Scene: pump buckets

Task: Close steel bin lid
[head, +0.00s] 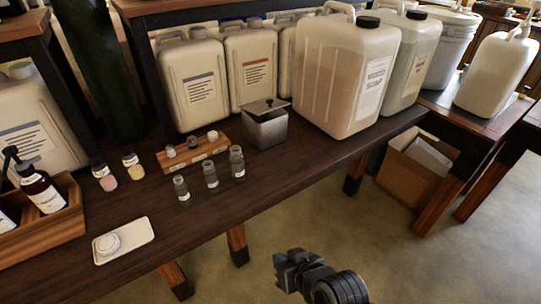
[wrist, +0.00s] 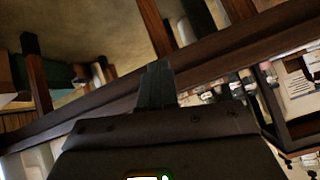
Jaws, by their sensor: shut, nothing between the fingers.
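The small square steel bin (head: 266,129) stands on the dark wooden bench in the head view, in front of the large white jugs. Its lid (head: 262,108) shows at the top with a small dark knob; I cannot tell how far it stands open. My gripper (head: 283,262) is low in the head view, in front of the bench edge and over the floor, well apart from the bin. Its fingers are together and empty; they also show in the wrist view (wrist: 157,84). I cannot make out the bin in the wrist view.
A wooden rack (head: 191,152) with small vials sits left of the bin, with several glass vials in front. A large white jug (head: 345,75) stands close right of the bin. A white tray (head: 124,241) lies at the front left.

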